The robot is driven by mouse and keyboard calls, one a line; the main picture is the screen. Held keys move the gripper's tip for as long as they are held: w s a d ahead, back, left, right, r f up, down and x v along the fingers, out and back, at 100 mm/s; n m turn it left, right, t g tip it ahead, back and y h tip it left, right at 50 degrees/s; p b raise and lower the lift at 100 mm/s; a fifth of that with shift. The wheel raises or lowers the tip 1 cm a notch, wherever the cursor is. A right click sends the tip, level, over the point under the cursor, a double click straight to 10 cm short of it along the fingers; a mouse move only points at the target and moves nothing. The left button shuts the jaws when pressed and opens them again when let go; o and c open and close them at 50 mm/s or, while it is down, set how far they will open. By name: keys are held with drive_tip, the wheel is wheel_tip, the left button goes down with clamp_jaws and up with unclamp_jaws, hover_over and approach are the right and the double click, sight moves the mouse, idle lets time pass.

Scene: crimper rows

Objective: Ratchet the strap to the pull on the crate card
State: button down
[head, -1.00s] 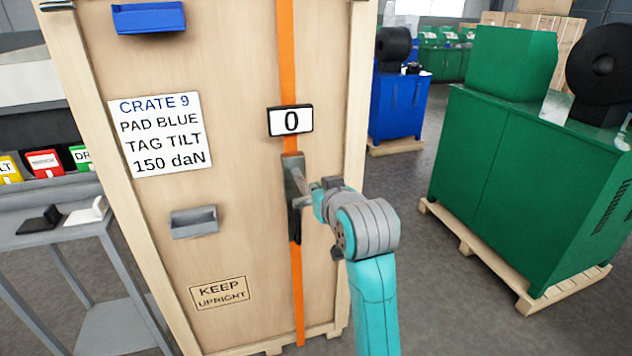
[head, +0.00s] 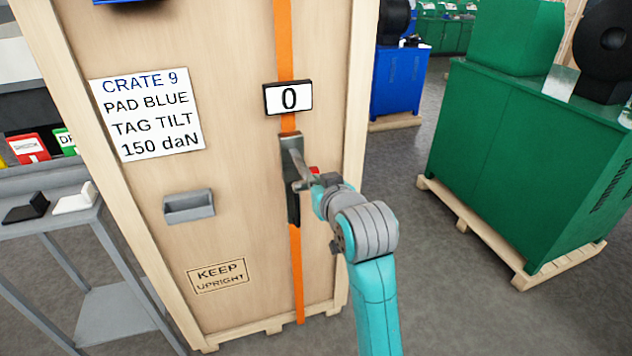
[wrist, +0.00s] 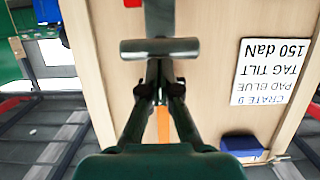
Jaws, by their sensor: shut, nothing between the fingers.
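The crate card (head: 148,115) reads CRATE 9, PAD BLUE, TAG TILT, 150 daN; it is upside down in the wrist view (wrist: 272,72). An orange strap (head: 284,40) runs down the crate front through a dark grey ratchet (head: 291,150). A display (head: 288,98) above the ratchet reads 0. The ratchet's handle ends in a grey crossbar (wrist: 160,48). My gripper (wrist: 158,92) is shut and empty, its fingertips just by the crossbar; I cannot tell whether they touch it. In the head view my wrist largely hides the fingers.
A grey holder (head: 189,206) is on the crate (head: 245,235), and a blue one (wrist: 242,146) above the card. A grey stand (head: 60,225) at left holds a black and a white piece, with coloured tags behind. A green cabinet (head: 520,165) stands at right, with open floor between.

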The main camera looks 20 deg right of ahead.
drive_tip(key=shift+s+f, duration=0.1)
drive_tip(key=shift+f, duration=0.45)
